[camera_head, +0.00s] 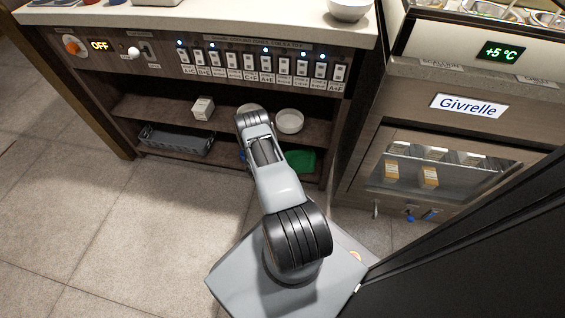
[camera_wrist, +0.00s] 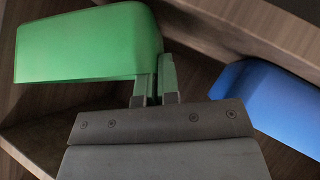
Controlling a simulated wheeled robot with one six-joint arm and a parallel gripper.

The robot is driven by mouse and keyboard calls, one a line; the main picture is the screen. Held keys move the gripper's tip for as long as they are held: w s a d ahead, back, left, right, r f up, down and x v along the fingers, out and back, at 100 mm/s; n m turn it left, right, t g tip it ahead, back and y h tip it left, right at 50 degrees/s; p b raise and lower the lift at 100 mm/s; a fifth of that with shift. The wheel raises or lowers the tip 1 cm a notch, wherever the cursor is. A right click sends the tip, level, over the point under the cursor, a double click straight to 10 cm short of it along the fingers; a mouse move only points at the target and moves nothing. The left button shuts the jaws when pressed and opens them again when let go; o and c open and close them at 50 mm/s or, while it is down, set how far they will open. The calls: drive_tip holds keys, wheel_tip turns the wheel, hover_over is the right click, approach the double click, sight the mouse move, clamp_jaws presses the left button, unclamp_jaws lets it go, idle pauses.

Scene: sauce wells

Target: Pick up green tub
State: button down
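The green tub (camera_head: 301,160) sits on the lower shelf, just right of my forearm in the head view. In the wrist view the green tub (camera_wrist: 85,45) fills the upper left, with its right end at my fingers. My gripper (camera_wrist: 156,80) has its two fingers close together, one on each side of the tub's right end wall, and looks shut on it. The exact contact is partly hidden. In the head view my arm hides the gripper.
A blue tub (camera_wrist: 268,100) is close on the right in the wrist view. A grey crate (camera_head: 176,141) is left on the lower shelf. A white box (camera_head: 203,108) and white bowl (camera_head: 289,121) stand on the shelf above. A glass-fronted fridge (camera_head: 440,170) stands right.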

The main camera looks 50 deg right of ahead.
drive_tip(key=shift+s+a, duration=0.2)
drive_tip(key=shift+a, duration=0.3)
drive_tip(key=shift+s+a, duration=0.15)
drive_tip(key=shift+a, duration=0.35)
drive_tip(key=c, duration=1.3)
unclamp_jaws()
drive_tip(key=shift+o, duration=0.2)
drive_tip(key=shift+r, duration=0.1)
drive_tip(key=p+v, duration=0.5)
drive_tip(key=v, duration=0.8)
drive_tip(key=shift+a+r, duration=0.2)
drive_tip(key=shift+a, duration=0.15)
